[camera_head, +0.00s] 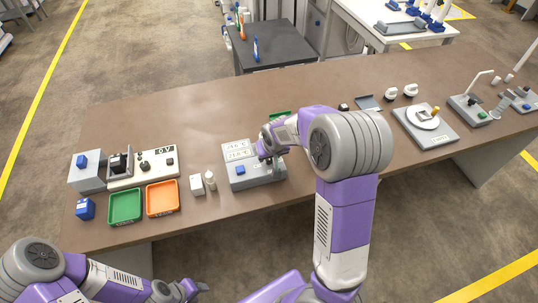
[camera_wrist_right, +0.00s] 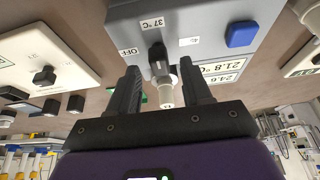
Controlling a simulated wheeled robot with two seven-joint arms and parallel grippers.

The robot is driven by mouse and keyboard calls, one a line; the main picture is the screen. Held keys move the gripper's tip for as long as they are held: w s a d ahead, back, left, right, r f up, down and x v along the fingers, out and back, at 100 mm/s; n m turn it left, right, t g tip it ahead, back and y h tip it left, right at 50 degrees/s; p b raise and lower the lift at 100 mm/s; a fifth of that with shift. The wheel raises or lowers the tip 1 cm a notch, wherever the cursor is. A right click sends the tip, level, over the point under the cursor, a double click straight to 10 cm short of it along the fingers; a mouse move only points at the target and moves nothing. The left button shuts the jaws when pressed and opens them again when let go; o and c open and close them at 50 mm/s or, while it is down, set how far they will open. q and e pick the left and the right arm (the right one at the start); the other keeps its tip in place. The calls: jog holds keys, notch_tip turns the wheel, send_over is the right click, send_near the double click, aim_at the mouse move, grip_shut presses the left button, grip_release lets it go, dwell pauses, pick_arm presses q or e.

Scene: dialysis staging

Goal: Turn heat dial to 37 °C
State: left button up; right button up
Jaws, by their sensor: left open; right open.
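The heater unit (camera_head: 240,183) is a grey box near the table's front edge, with a blue button and two readouts. In the right wrist view its panel (camera_wrist_right: 205,30) appears upside down, with labels OFF and 37 °C, a third partly hidden label, and readouts of 24.6 and 21.8 °C. The black heat dial (camera_wrist_right: 157,52) sits among these labels; its exact pointing is hard to tell. My right gripper (camera_wrist_right: 163,85) is open, its fingers on either side just short of the dial. A pale cylinder (camera_wrist_right: 166,92) shows between them. My left gripper (camera_head: 196,289) is open and empty, off the front edge.
A green tray (camera_head: 125,206), an orange tray (camera_head: 162,198) and a small white bottle (camera_head: 210,180) stand left of the heater. A 0 V instrument (camera_head: 142,167) is behind the trays. A round-plate device (camera_head: 425,124) stands to the right. The table's back left is clear.

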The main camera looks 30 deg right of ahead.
jog(key=p+v, duration=0.1)
jog(key=v, duration=0.5)
jog(key=shift+s, duration=0.15)
